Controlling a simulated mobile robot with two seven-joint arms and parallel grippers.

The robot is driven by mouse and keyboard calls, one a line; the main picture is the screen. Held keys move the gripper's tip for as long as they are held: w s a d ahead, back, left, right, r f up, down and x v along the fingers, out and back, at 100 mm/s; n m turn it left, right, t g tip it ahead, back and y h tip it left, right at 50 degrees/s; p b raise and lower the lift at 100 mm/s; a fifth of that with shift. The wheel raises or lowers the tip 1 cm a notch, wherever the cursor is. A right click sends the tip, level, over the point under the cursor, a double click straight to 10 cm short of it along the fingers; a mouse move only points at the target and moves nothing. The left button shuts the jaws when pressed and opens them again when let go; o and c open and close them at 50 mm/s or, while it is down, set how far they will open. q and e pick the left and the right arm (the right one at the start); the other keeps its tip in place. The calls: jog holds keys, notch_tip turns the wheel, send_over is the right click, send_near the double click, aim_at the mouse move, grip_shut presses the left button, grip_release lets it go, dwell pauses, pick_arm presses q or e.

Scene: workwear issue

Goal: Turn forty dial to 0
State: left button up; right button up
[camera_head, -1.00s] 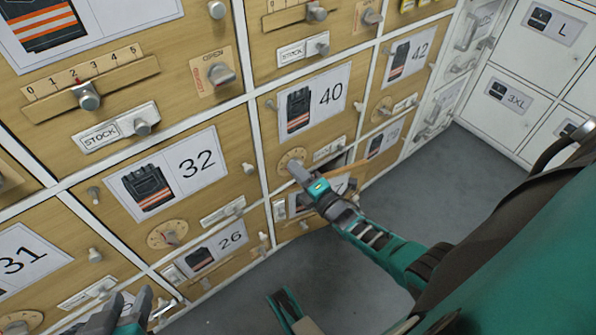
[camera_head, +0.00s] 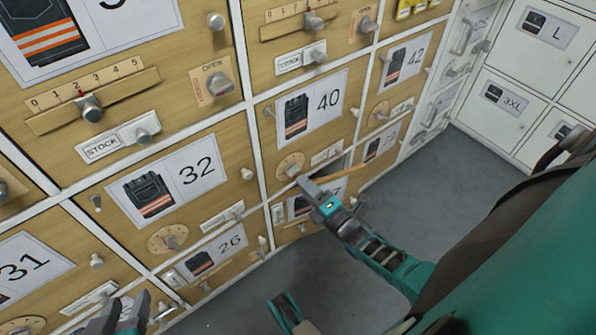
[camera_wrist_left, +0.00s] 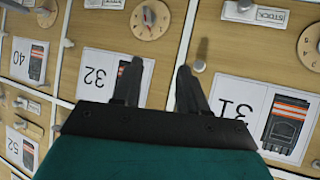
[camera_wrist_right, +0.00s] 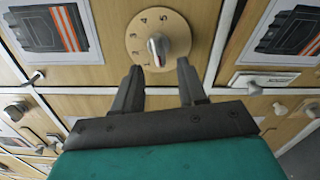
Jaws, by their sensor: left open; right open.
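The forty dial (camera_head: 291,166) is a round tan disc with a grey knob, below the 40 label (camera_head: 309,107) on its drawer front. In the right wrist view the dial (camera_wrist_right: 158,36) lies just beyond the fingertips, with its knob standing out; the setting is too small to read surely. My right gripper (camera_head: 305,184) is open and empty, just below and right of the knob, apart from it. It shows in the right wrist view (camera_wrist_right: 158,80) with fingers spread. My left gripper (camera_head: 126,310) is open and empty at the lower left, before the 32 and 31 drawers (camera_wrist_left: 158,75).
The 32 drawer's dial (camera_head: 167,239) is to the lower left. Small knobs stick out of the wall of drawers. Grey floor (camera_head: 440,190) is clear at the right.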

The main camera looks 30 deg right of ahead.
jog(key=s+p, duration=0.1)
jog(key=s, duration=0.7)
jog(key=shift+d, duration=0.3)
